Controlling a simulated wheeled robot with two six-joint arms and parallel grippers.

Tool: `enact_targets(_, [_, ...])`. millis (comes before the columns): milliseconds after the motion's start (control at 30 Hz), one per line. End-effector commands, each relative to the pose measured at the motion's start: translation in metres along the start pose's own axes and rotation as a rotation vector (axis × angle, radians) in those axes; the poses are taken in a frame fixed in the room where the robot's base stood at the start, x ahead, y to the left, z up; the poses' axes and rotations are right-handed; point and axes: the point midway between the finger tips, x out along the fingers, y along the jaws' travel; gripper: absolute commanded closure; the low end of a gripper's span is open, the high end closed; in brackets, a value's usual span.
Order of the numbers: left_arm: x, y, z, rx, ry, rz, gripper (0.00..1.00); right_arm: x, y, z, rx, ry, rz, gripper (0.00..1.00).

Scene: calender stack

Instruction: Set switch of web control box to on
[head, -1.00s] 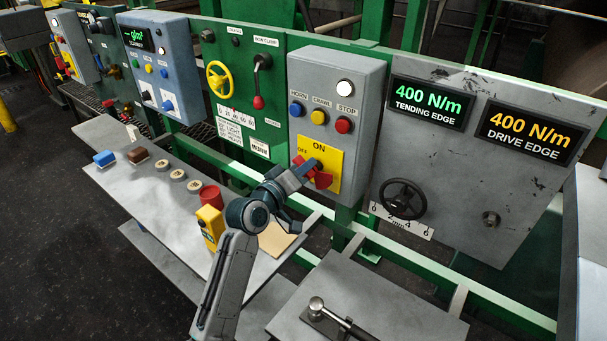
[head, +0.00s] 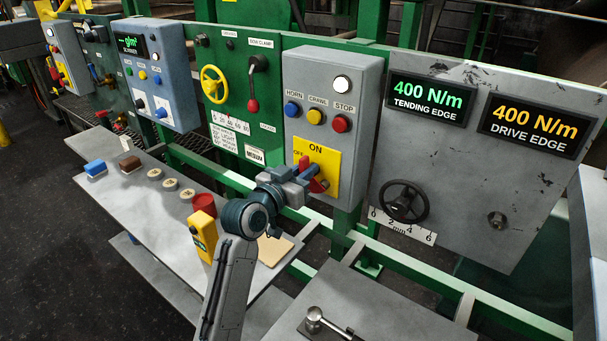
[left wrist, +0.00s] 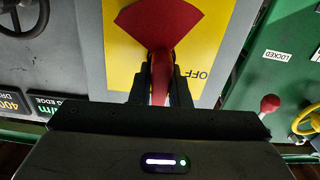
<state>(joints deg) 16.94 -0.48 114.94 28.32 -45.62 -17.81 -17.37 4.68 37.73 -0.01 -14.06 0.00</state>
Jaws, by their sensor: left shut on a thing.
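The web control box is the grey box (head: 368,98) with HORN, CRAWL and STOP buttons in the head view. Its yellow plate (head: 331,160) reads ON at the top and OFF at the left. The red switch (head: 319,185) on this plate is partly hidden by my left gripper (head: 306,180). In the left wrist view the red switch (left wrist: 160,25) shows a wide fan-shaped part and a narrow handle. My left gripper (left wrist: 160,88) is shut on that narrow handle. The OFF label (left wrist: 196,74) appears upside down to its right. My right gripper is not in view.
A grey panel with a black handwheel (head: 404,201) stands to the right. A green panel with a yellow handwheel (head: 215,84) is to the left. A shelf (head: 133,195) below carries blocks, discs and a yellow device (head: 203,232). A green rail (head: 385,255) runs below the box.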

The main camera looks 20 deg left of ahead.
Motion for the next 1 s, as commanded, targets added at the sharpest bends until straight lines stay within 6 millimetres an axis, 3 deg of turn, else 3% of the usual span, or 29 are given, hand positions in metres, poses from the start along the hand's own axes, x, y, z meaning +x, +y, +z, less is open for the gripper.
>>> enact_targets(700, [0.0000, 0.0012, 0.0034, 0.072, -0.007, 0.001, 1.00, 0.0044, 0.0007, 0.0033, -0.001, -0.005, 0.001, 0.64])
enact_targets(733, [0.0000, 0.0012, 0.0034, 0.072, -0.007, 0.001, 0.80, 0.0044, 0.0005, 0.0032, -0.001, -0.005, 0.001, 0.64])
enact_targets(800, [0.0000, 0.0012, 0.0030, 0.072, -0.007, 0.001, 0.67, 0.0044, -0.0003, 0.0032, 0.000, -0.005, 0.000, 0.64])
enact_targets(833, [0.0000, 0.0011, 0.0028, 0.072, -0.006, 0.001, 0.62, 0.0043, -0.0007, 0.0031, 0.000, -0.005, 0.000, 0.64])
enact_targets(1000, [0.0000, 0.0011, 0.0017, 0.072, -0.004, 0.000, 0.62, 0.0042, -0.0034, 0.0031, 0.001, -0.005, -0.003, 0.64])
